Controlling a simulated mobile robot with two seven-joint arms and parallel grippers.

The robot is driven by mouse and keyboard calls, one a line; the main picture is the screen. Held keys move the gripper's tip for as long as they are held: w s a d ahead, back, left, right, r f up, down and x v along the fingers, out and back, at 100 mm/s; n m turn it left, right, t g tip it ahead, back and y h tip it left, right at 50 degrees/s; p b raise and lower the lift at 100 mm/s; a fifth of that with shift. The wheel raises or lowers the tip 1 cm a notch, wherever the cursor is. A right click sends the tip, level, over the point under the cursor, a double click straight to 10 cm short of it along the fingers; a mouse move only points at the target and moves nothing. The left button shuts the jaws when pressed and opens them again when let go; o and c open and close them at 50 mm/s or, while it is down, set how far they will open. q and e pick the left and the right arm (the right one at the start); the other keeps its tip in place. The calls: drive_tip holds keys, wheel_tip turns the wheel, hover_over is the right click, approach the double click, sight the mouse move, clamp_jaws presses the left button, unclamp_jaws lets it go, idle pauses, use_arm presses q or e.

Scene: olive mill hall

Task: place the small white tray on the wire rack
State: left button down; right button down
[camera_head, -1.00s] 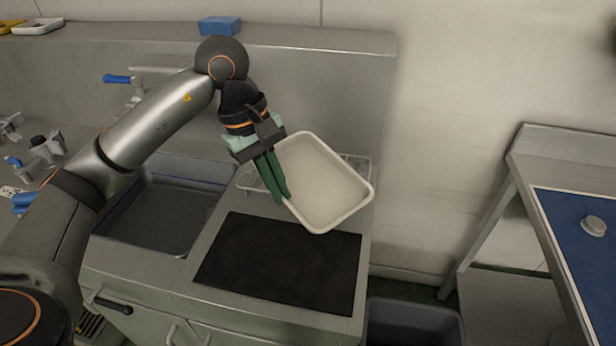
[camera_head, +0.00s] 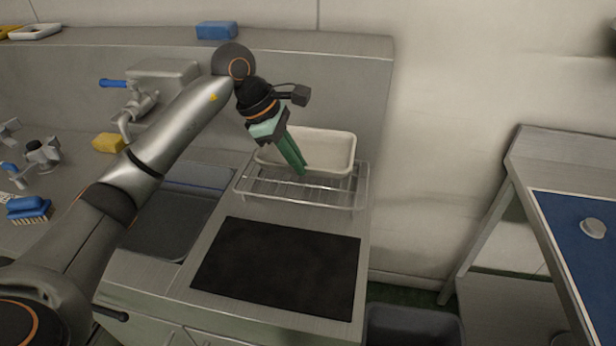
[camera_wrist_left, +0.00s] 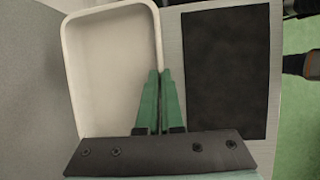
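The small white tray (camera_head: 332,148) is a shallow rectangular tray over the back part of the wire rack (camera_head: 345,196). It looks near level and low; I cannot tell whether its base touches the wires. My left gripper (camera_head: 303,171) comes down from above with its green fingers at the tray's near rim. In the left wrist view the fingers (camera_wrist_left: 159,75) are close together on the rim of the tray (camera_wrist_left: 108,65), shut on it. The rack's back is hidden behind the tray. My right gripper is not in view.
A black mat (camera_head: 278,265) lies in front of the rack. A sink basin (camera_head: 165,228) is to the left, with a yellow sponge (camera_head: 108,143) and blue brush (camera_head: 28,208) farther left. The back wall and ledge rise close behind the rack. A bin (camera_head: 412,325) stands below right.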

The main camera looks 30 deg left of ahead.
use_arm(q)
drive_tip(key=w+f, duration=0.2)
drive_tip(key=f, duration=0.1)
drive_tip(key=w+f, duration=0.1)
drive_tip(key=shift+w+d+f, duration=0.25)
drive_tip(key=shift+w+f, duration=0.05)
drive_tip(key=shift+f, duration=0.05)
drive_tip(key=shift+w+f+p, duration=0.1)
drive_tip(key=shift+f+p, duration=0.3)
drive_tip(key=shift+f, duration=1.25)
drive_tip(key=shift+f, duration=0.15)
drive_tip(key=c, duration=1.1)
unclamp_jaws()
drive_tip(key=shift+r, duration=0.3)
drive_tip(key=v, duration=1.1)
drive_tip(key=shift+a+r, duration=0.15)
drive_tip(key=shift+r, duration=0.15)
